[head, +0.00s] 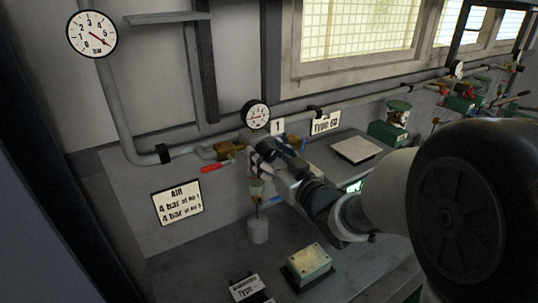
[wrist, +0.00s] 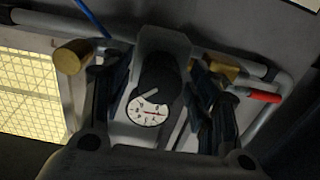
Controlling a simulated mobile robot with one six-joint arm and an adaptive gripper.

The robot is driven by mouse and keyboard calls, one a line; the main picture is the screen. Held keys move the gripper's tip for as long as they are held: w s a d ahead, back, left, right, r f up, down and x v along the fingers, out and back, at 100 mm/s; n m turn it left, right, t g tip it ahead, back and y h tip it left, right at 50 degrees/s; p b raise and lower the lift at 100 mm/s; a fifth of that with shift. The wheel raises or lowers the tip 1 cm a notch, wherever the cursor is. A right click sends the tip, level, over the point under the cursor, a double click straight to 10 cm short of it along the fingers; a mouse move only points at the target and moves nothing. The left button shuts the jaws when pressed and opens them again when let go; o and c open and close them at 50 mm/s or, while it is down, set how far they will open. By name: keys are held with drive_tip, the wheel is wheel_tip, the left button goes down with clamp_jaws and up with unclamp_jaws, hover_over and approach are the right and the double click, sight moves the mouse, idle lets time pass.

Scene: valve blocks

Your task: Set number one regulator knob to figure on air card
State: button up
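The air card (head: 178,203) on the bench's back panel reads "AIR" and "4 bar" on two lines; the small numbers after are hard to read. The number 1 plate (head: 277,126) is beside a small round gauge (head: 256,115). In the wrist view, the black regulator knob (wrist: 158,78) with a white pointer mark is between the fingers of my gripper (wrist: 160,92). The fingers stand apart with a visible gap on each side. The gauge face (wrist: 148,113) shows partly below the knob, its figures too small to read. In the head view my gripper (head: 262,152) hides the knob.
A large bar gauge (head: 92,33) hangs upper left. A red-handled valve (head: 215,167) and brass fitting (head: 230,150) sit close left of my gripper. A grey pipe runs behind.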

drive_tip(key=c, duration=1)
